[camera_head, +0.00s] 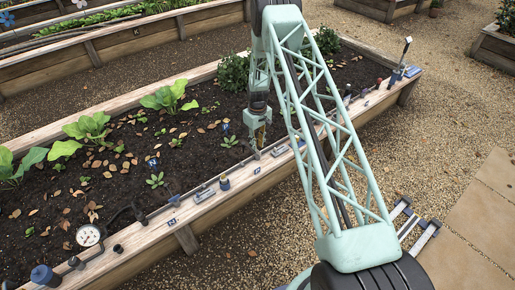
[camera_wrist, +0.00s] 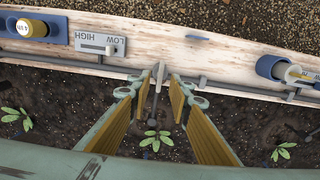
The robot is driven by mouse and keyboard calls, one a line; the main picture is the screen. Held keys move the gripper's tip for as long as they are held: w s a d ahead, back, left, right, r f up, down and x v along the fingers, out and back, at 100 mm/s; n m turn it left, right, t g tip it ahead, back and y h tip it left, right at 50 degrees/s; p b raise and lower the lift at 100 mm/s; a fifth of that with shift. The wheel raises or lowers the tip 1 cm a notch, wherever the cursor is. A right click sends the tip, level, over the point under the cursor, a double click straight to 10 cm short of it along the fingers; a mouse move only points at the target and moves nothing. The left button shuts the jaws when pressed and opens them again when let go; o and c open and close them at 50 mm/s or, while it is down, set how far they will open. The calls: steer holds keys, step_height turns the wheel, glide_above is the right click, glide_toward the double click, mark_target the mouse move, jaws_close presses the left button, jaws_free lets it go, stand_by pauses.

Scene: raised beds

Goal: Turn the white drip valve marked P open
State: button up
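In the wrist view my gripper (camera_wrist: 157,82) is open, its two fingers with yellow-brown pads spread apart. A thin pale grey upright piece (camera_wrist: 158,78) shows in the gap between the fingertips, beside the grey pipe along the bed's inner edge. I cannot tell whether it is the white drip valve, and no mark P is legible on it. It does not look gripped. In the head view my gripper (camera_head: 259,147) hangs at the near plank of the bed, its tips low by the soil edge and partly hidden by its own body.
The plank (camera_wrist: 185,55) carries a HIGH/LOW slider plate (camera_wrist: 100,43) left of my gripper and a blue cylinder (camera_wrist: 270,67) right. Small seedlings (camera_wrist: 155,142) grow in the soil. In the head view a gauge (camera_head: 88,235) stands at lower left and leafy plants (camera_head: 170,95) at the back.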

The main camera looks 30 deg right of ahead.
step_height(320, 180, up, 8)
stand_by(0.5)
steer(key=shift+r, duration=0.15)
stand_by(0.5)
